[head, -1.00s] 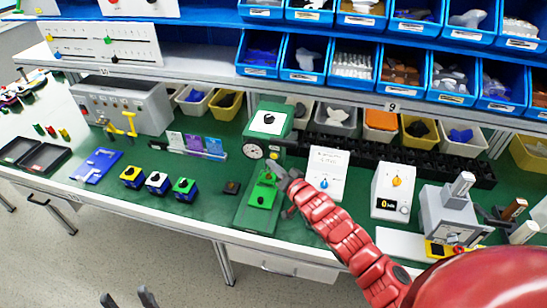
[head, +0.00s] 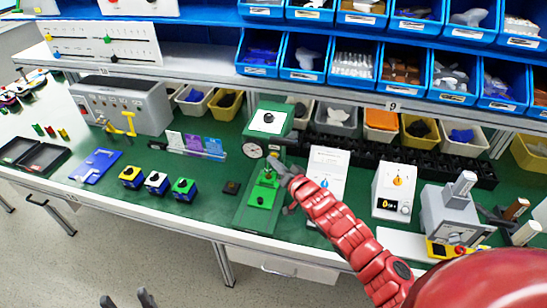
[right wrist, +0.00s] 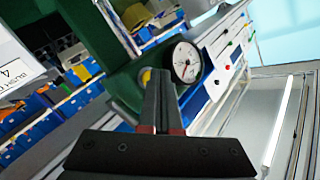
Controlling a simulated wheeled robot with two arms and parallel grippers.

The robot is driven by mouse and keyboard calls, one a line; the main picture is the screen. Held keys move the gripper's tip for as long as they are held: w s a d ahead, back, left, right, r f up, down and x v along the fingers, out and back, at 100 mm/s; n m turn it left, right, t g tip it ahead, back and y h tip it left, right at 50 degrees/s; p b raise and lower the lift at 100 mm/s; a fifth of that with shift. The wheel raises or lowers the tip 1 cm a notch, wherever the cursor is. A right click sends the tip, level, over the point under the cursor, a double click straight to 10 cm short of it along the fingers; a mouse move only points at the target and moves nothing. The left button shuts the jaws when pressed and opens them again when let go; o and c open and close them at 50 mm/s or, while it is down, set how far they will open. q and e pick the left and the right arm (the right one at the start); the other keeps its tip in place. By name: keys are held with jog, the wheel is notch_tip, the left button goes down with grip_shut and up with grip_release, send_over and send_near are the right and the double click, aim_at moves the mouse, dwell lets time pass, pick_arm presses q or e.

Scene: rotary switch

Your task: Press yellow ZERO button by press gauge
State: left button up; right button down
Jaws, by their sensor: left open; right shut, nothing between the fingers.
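The press is a green stand (head: 268,125) on the green worktop, with a round white dial gauge (head: 254,150) on its side. In the right wrist view the gauge (right wrist: 187,62) faces me, its needle visible. A small yellow button (right wrist: 146,76) sits left of the gauge, partly hidden behind my fingertips. My right gripper (head: 274,165) is shut and empty, beside the press just right of the gauge. Its fingertips (right wrist: 155,75) overlap the button's lower edge in the wrist view; whether they touch it I cannot tell. My left gripper (head: 128,300) is open, low in front of the table.
A white box with a blue knob (head: 325,175) stands right of the press, behind my right arm. Blue bins (head: 355,62) fill the shelf above. The worktop between blocks and press is mostly clear.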

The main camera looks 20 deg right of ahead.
jog(key=shift+w+d, duration=0.1)
jog(key=shift+w, duration=0.05)
dwell(0.5)
jog(key=shift+s+r, duration=0.1)
jog(key=shift+s, duration=0.1)
jog(key=shift+s+a+p, duration=0.45)
jog(key=shift+s+p, duration=0.05)
jog(key=shift+p, duration=0.3)
jog(key=s+a+p, duration=0.2)
jog(key=s, duration=0.2)
jog(key=shift+s+a+p, duration=0.1)
jog(key=shift+a+p, duration=0.3)
dwell(0.4)
